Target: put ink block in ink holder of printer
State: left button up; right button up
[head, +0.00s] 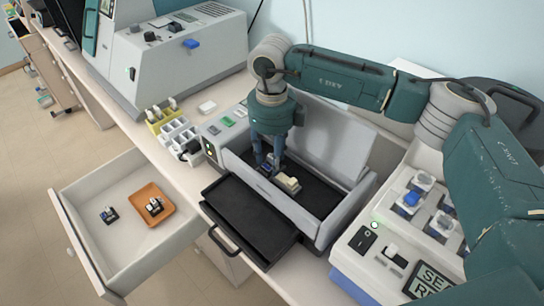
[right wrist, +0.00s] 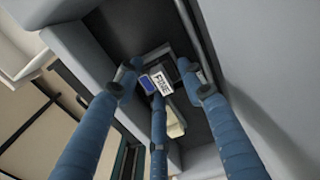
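The printer is the grey open-topped machine (head: 232,160) with its lid raised, in the middle of the head view. My right gripper (head: 267,166) points down into its dark inner bay. The ink block (right wrist: 155,83), with a white label and a blue end, lies between the fingertips in the right wrist view (right wrist: 158,68). The fingers stand apart around it, with small gaps at the sides. In the head view the block is partly hidden by the fingers. A dark recess under it looks like the ink holder (right wrist: 184,66), mostly hidden. My left gripper is not in view.
A cream piece (head: 289,184) sits in the bay beside the fingers. The black front tray (head: 250,222) sticks out. An open drawer (head: 100,180) at left holds an orange tray (head: 166,197) with a small block, and another dark block (head: 109,215). The printer walls are close around my gripper.

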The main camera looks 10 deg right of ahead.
jog(key=shift+r, duration=0.5)
notch_tip(320, 180, up, 11)
jog(key=b, duration=0.3)
jog(key=shift+r, duration=0.15)
